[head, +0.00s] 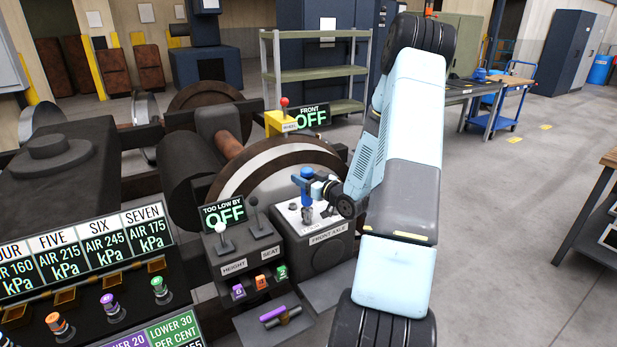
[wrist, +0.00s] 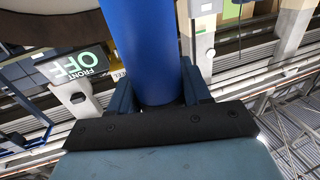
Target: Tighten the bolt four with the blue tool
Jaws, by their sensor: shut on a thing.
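The blue tool (head: 307,189) stands roughly upright over the top plate of the box labelled FRONT AXLE (head: 323,252). My gripper (head: 315,187) comes in from the right and is shut on the tool. In the wrist view the tool's blue shaft (wrist: 147,50) runs between my two gripper fingers (wrist: 155,88). The tool's lower end is over or on a metal fitting on the plate. I cannot tell whether it is seated. Small fittings show on the plate, but I cannot read which is bolt four.
A box with HEIGHT and SEAT levers (head: 246,257) stands just left, with numbered coloured pieces (head: 261,283) in front. A purple-handled tool (head: 279,314) lies below. OFF signs (head: 224,213) stand nearby. The large wheel (head: 283,165) is close behind. Open floor (head: 510,220) lies right.

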